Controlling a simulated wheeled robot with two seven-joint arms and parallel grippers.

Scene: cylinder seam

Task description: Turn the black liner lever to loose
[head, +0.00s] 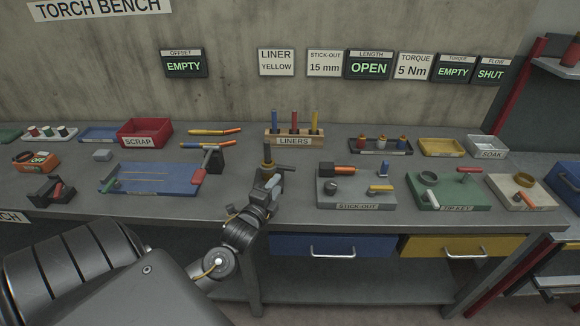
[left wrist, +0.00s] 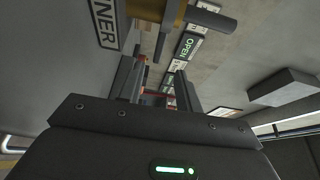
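An upright torch fixture (head: 267,153) with a brass-coloured collar stands at the bench's middle, in front of the liner rack. A dark bar (head: 286,168), which looks like the black liner lever, sticks out from it to the right. In the left wrist view a dark bar (left wrist: 212,18) shows beside the brass collar (left wrist: 172,12) at the top. My left gripper (head: 271,184) is just in front of and below the lever. Its fingers (left wrist: 158,85) are apart, with nothing seen between them. I cannot tell whether a finger touches the lever. My right gripper is out of view.
The liner rack (head: 294,141) with several coloured liners stands behind the fixture. A blue tray (head: 150,180) lies to the left, with a dark block (head: 214,160) at its back right corner. The grey stick-out block (head: 356,194) is to the right. A sign (head: 369,66) reads OPEN.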

